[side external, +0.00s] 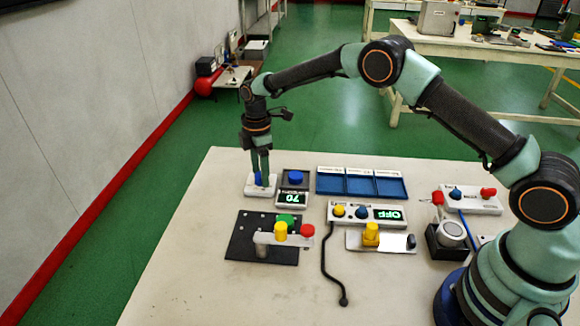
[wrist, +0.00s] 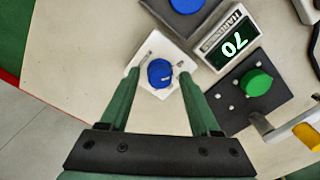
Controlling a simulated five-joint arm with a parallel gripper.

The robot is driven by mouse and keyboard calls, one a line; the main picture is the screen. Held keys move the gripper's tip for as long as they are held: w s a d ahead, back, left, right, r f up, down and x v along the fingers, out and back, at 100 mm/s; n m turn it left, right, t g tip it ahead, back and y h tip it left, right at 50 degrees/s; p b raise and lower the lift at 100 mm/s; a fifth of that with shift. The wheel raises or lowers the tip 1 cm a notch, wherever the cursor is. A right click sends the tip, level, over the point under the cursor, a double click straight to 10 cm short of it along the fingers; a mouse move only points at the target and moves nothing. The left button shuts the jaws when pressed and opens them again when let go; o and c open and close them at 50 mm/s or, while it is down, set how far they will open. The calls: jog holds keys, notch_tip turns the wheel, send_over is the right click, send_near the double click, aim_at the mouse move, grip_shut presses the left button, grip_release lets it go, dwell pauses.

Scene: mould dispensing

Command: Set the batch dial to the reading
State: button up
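A blue dial (wrist: 160,73) with a pale pointer mark sits on a white plate (wrist: 151,49). I take it for the batch dial. In the side view the plate (side external: 250,190) is at the left of the bench, and the dial is partly hidden by the fingers. My gripper (wrist: 158,75) is open, with one finger on each side of the dial and a visible gap to it. In the side view my gripper (side external: 261,178) points straight down over the plate. A hardness display (wrist: 233,46) shows green digits that read 70; it also stands beside the dial in the side view (side external: 292,199).
A blue button box (side external: 296,177) is right of the dial. A dark plate (side external: 244,240) with green, yellow and red parts lies in front. Blue trays (side external: 361,170) and an OFF display box (side external: 367,224) are further right. The bench's front left is clear.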

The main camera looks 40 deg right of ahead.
grip_shut()
jog(key=shift+m, duration=0.4)
jog(key=m, duration=0.4)
jog(key=shift+m, duration=0.4)
jog(key=m, duration=1.2)
jog(key=shift+r+m, duration=0.1)
jog(key=shift+m, duration=0.2)
jog(key=m, duration=0.5)
jog(key=shift+m, duration=0.3)
